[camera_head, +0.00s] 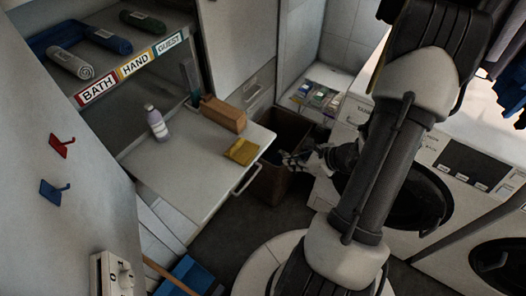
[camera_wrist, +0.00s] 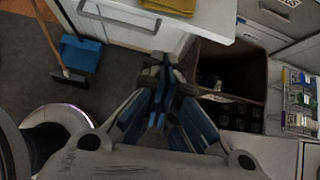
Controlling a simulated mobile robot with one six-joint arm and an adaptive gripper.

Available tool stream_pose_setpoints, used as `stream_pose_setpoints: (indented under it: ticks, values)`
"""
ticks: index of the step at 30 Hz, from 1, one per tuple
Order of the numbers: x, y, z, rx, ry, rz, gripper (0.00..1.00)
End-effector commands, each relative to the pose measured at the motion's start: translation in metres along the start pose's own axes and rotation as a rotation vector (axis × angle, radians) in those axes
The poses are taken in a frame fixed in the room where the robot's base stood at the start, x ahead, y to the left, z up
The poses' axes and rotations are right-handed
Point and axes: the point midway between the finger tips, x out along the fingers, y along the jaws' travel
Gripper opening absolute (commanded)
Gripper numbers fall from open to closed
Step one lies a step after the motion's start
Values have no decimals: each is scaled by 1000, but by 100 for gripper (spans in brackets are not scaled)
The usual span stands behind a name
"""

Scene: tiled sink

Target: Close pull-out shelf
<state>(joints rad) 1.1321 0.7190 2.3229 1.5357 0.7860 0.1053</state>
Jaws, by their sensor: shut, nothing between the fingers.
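The pull-out shelf (camera_head: 185,178) is a pale board that stands out from the cabinet below the labelled towel rack. Its bar handle (camera_head: 246,180) is on the front edge, and the handle also shows at the top of the wrist view (camera_wrist: 120,20). A bottle (camera_head: 156,123), a brown box (camera_head: 222,114) and a folded yellow cloth (camera_head: 242,151) rest on the shelf. My gripper (camera_head: 290,158) is shut and empty, to the right of the shelf front and over the bin area. In the wrist view, my fingertips (camera_wrist: 166,68) are just below the shelf's front corner, apparently apart from it.
A brown open bin (camera_head: 275,170) stands right beside the shelf. Washing machines (camera_head: 425,195) stand at the right. A blue dustpan (camera_wrist: 82,55) and a broom (camera_wrist: 68,76) are on the floor.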

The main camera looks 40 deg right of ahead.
Motion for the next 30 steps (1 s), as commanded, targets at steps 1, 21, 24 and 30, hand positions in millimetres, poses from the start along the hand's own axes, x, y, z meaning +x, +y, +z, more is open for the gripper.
stream_pose_setpoints:
  ticks: [1,21,24,30]
  values:
    - [-1,-2,-7,36,2,-10,0]
    - [109,-5,-6,49,2,-16,0]
    - [118,-6,5,50,2,-17,0]
    - [128,-7,16,52,2,-18,0]
